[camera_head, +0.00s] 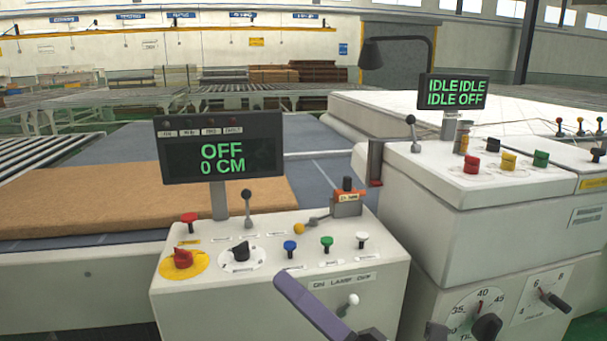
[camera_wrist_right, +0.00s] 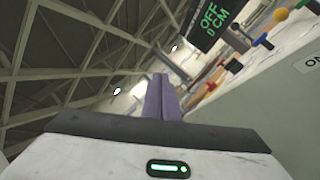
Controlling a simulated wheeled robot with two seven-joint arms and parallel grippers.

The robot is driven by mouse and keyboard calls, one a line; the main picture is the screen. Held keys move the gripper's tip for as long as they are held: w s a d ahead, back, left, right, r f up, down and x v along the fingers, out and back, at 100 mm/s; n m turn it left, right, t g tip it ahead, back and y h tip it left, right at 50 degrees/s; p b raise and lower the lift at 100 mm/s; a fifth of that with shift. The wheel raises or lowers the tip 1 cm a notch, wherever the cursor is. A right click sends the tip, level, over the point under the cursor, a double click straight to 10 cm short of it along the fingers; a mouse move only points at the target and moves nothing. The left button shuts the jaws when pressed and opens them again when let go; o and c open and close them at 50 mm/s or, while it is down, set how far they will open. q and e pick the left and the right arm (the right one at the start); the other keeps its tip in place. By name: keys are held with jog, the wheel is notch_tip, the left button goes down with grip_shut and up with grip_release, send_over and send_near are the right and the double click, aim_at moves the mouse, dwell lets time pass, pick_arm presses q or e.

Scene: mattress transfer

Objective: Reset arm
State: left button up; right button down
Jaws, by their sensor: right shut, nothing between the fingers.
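My right gripper (camera_head: 284,281) shows as a purple finger shape at the bottom middle of the head view, in front of the white control console (camera_head: 210,306). In the right wrist view, its two purple fingers (camera_wrist_right: 160,80) are together with nothing between them. The fingers look apart from the console's knobs. The console's display (camera_head: 222,148) reads OFF, 0 CM; it also shows in the right wrist view (camera_wrist_right: 212,20). My left gripper is not in view.
The console carries a red knob (camera_head: 183,258), a black lever (camera_head: 247,205) and several coloured buttons. A second console (camera_head: 440,235) with an idle display (camera_head: 453,92) stands right. A brown mattress layer (camera_head: 80,197) lies left, a white mattress (camera_head: 380,108) behind.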

jog(key=d+f+m+t+h, duration=0.1)
jog(key=d+f+m+h, duration=0.55)
jog(key=f+m, duration=0.5)
jog(key=d+f+m+t+h, duration=0.1)
jog(key=d+f+m+h, duration=0.5)
jog(key=f+m, duration=0.55)
jog(key=s+d+f+m+g+h, duration=0.2)
jog(key=s+f+m+g, duration=0.1)
jog(key=s+f, duration=0.5)
jog(key=s+d+f+m+g+h, duration=0.2)
jog(key=s+f+m, duration=0.4)
jog(key=s+f, duration=0.3)
jog(key=shift+s+d+f+m+g, duration=0.2)
jog(key=shift+s+f+m+g, duration=0.1)
jog(key=shift+f+g, duration=0.55)
jog(key=shift+w+r, duration=0.1)
